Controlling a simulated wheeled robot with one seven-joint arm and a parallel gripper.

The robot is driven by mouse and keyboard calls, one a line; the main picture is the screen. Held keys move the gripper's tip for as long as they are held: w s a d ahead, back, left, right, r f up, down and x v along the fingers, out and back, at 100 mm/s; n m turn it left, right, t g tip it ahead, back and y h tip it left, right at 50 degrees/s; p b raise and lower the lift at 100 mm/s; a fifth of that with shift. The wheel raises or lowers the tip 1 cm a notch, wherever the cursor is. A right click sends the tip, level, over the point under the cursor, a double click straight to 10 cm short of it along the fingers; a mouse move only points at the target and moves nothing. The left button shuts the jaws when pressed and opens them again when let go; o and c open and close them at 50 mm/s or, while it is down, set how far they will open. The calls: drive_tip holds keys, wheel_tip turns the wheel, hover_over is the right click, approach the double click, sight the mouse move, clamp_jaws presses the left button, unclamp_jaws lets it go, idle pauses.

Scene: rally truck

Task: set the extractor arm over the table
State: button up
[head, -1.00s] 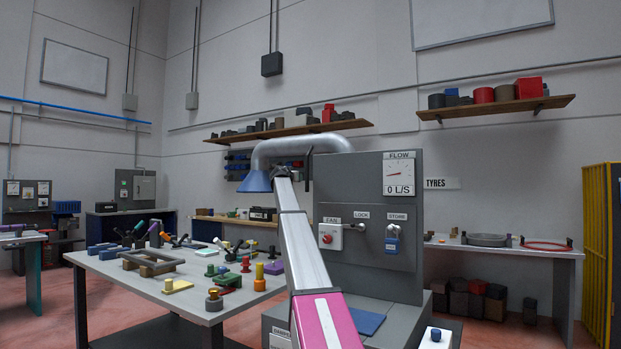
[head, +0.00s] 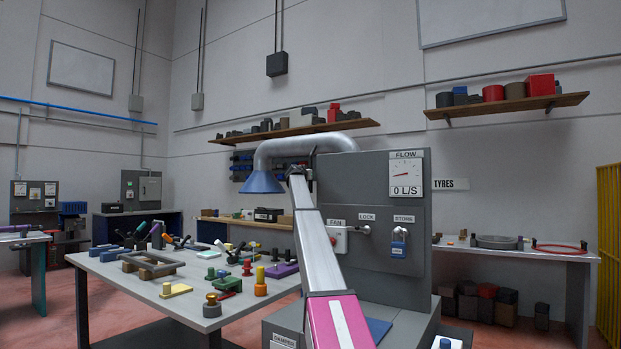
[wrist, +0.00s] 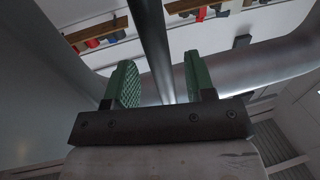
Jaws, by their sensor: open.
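The extractor arm is a silver duct (head: 310,146) that rises from a grey cabinet and bends left to a blue hood (head: 262,182). The hood points down; in the picture it is above the far right part of the grey work table (head: 135,275), but its depth over the table is unclear. My gripper (wrist: 162,82) is open, with green pads. A dark upright bar (wrist: 154,45) shows between the pads in the wrist view, with the duct (wrist: 240,72) behind it. I cannot tell whether the pads touch the bar. In the head view my arm hides the fingers.
Several small parts and a brown frame (head: 152,265) cover the table. A side bench (head: 545,254) stands right, near a yellow cage (head: 609,250).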

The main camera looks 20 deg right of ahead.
drive_tip(key=shift+x, duration=1.4)
drive_tip(key=shift+c, duration=0.4)
clamp_jaws()
drive_tip(key=s, duration=0.1)
drive_tip(key=s+a, duration=0.1)
drive_tip(key=s, duration=0.3)
drive_tip(key=shift+s+a, duration=0.1)
drive_tip(key=shift+a, duration=0.25)
drive_tip(key=shift+o, duration=0.4)
unclamp_jaws()
